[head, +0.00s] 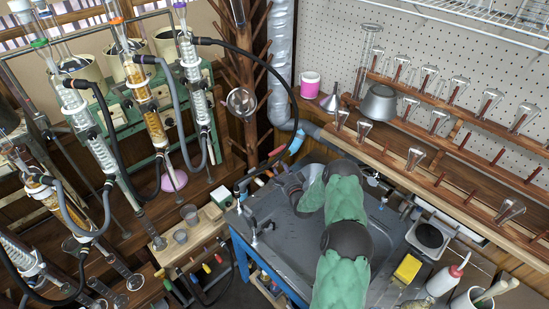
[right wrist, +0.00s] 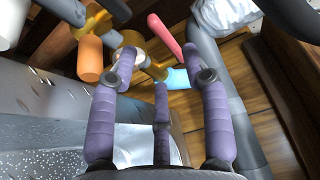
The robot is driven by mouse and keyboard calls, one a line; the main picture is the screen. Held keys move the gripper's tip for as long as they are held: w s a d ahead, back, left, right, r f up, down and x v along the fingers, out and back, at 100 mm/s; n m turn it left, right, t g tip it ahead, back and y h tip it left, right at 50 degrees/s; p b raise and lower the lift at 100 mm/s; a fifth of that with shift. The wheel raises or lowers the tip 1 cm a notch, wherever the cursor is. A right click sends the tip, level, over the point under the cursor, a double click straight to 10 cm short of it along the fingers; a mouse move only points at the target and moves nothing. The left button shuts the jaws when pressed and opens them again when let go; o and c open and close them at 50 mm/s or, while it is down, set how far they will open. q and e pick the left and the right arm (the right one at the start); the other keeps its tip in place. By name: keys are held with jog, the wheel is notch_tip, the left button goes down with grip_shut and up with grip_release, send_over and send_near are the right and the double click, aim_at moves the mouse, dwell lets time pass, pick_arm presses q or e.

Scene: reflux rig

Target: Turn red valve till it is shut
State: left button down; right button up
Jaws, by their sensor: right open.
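The red valve handle (right wrist: 165,34) is a pink-red lever in the right wrist view. It slants up and left from brass fittings (right wrist: 130,42), beyond my fingertips. In the head view the red handle (head: 276,151) shows small, by the wall behind the sink. My right gripper (right wrist: 158,68) is open, its purple fingers spread and pointing toward the fittings. The handle's lower end lies between the two upper fingertips in the picture; I see no contact. In the head view this gripper (head: 279,184) is above the sink's back left corner, partly hidden by its own wrist. My left gripper is not in view.
An orange handle (right wrist: 90,58) and grey pipes crowd the fittings. A large grey pipe (right wrist: 217,75) stands at right. The blue-framed sink (head: 287,262) lies below my arm. Glassware columns (head: 143,92) with hoses stand at left; a wooden drying rack (head: 445,135) is at right.

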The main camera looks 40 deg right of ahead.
aim_at(275, 159)
jog(key=b+x, duration=0.1)
jog(key=x, duration=0.7)
jog(key=shift+f+b, duration=0.15)
jog(key=shift+b, duration=0.15)
grip_shut()
